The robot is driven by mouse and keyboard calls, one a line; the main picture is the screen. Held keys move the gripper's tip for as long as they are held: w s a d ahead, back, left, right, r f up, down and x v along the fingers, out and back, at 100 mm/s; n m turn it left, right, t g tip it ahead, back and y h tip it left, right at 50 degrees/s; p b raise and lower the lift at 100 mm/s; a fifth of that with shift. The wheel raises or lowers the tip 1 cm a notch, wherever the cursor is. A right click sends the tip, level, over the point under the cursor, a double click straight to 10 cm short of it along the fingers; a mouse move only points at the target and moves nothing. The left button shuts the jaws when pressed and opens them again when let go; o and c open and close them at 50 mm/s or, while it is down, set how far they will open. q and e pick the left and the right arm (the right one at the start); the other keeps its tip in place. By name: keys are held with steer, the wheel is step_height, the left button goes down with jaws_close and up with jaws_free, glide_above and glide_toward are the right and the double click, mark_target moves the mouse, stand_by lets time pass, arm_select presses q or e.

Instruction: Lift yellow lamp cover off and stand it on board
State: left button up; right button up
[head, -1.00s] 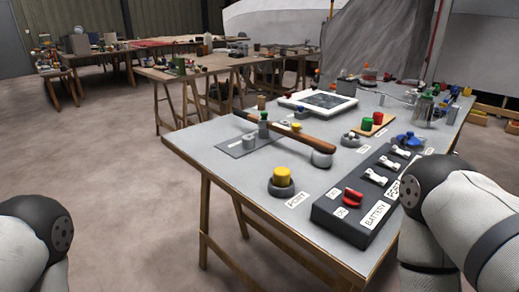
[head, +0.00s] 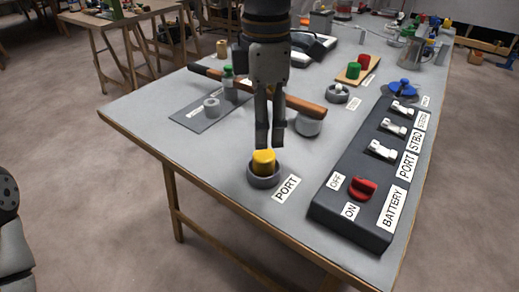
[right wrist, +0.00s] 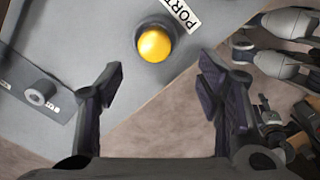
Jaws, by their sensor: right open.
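The yellow lamp cover (head: 263,161) sits upright in a round grey base (head: 263,179) beside the PORT label, near the table's front edge. My right gripper (head: 270,140) is open and empty, pointing down just above and behind the cover in the head view. In the right wrist view the cover (right wrist: 154,45) lies beyond the open fingertips (right wrist: 160,72), with nothing between them. A small wooden board (head: 342,78) farther back carries a green cover (head: 354,71) and a red cover (head: 364,62). My left gripper is out of view.
A black switch panel (head: 325,209) with a red knob (head: 362,188) and white switches stands right of the lamp. A wooden-handled tool (head: 303,106) and a round grey piece (head: 308,127) lie behind the gripper. A grey mat (head: 190,120) is at left; the left front tabletop is clear.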

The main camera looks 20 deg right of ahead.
mark_target(264, 154)
steer(key=f, duration=0.6)
steer(key=w+f, duration=0.1)
steer(key=f, duration=0.2)
steer(key=shift+d+f, duration=0.1)
steer(key=shift+d, duration=0.05)
steer(key=shift+s, duration=0.1)
steer(key=c, duration=1)
